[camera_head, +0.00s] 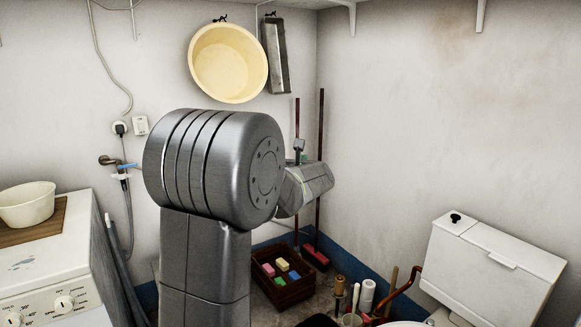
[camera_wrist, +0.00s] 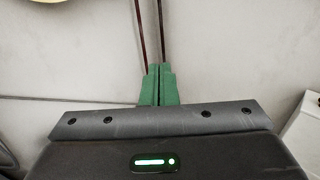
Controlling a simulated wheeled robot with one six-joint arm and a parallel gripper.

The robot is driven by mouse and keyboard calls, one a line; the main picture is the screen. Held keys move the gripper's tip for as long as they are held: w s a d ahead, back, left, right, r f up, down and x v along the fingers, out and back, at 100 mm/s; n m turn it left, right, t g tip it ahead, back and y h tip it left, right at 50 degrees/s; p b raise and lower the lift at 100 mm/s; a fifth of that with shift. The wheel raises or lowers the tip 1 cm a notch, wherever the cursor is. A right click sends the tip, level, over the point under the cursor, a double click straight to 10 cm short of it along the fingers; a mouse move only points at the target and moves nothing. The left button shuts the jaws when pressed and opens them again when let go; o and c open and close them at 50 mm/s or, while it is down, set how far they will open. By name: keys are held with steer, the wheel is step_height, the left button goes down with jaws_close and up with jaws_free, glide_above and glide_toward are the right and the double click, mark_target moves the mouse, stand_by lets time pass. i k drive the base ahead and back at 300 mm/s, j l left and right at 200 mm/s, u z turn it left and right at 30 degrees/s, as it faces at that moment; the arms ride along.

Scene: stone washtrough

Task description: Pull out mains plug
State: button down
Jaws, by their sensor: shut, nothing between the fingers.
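A mains plug (camera_head: 120,128) sits in a wall socket on the back wall at the left in the head view, with a grey cable rising from it. A white switch or socket plate (camera_head: 140,125) is just right of it. My gripper (camera_wrist: 160,84) shows in the wrist view with its green fingers together and nothing between them. In the head view my arm covers most of the gripper, which is out to the right of the plug and well apart from it. The plug cannot be made out in the wrist view.
Below the plug are a tap (camera_head: 112,161) and a hose. A white washing machine (camera_head: 48,265) with a bowl (camera_head: 27,204) stands at left. A yellow basin (camera_head: 228,62) hangs above my arm. A crate (camera_head: 282,292), broom poles and a toilet cistern (camera_head: 490,265) are at right.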

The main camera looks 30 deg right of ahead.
mark_target(120, 130)
steer(key=i+l, duration=0.1)
steer(key=i, duration=0.65)
steer(key=i+l, duration=0.1)
steer(key=i, duration=0.65)
steer(key=u, duration=1.4)
